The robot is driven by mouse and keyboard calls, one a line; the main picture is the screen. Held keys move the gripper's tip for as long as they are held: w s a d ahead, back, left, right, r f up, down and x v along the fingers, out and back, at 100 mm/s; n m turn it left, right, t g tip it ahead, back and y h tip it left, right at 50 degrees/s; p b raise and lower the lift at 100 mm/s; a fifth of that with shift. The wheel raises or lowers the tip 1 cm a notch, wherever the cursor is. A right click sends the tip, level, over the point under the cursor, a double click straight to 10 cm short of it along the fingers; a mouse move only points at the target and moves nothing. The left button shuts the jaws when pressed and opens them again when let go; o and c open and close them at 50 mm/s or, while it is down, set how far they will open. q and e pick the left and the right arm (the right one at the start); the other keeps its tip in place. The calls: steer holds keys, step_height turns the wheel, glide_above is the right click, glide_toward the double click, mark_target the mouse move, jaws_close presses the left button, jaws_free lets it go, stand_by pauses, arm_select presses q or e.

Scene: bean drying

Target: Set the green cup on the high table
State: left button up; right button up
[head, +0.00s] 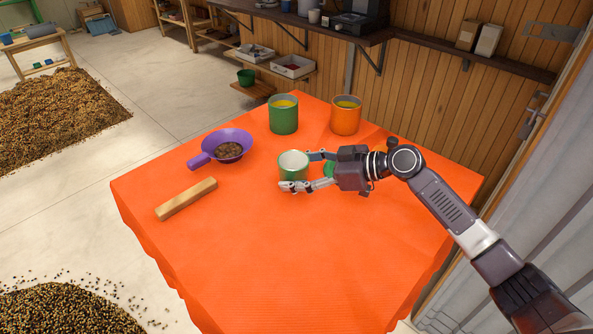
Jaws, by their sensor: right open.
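A green cup (293,168) with a white inside stands upright on the table covered with an orange cloth (290,255). A green piece, perhaps its handle, shows between the fingers near the palm. My right gripper (299,172) comes in from the right, low over the cloth. It is open, with one finger on the far side of the cup and one on the near side. I cannot tell whether the fingers touch the cup. My left gripper is not in view.
A green canister (283,118) and an orange canister (345,118) stand behind the cup. A purple scoop (226,143) and a wooden block (187,199) lie left. The cloth's front is clear. A wall shelf (470,56) and a small green pot (246,77) are beyond.

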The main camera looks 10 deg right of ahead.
steer(key=b+v, duration=0.4)
steer(key=v, duration=0.7)
steer(key=shift+f, duration=0.15)
steer(key=shift+s+d+r, duration=0.25)
steer(key=shift+d+r, duration=0.05)
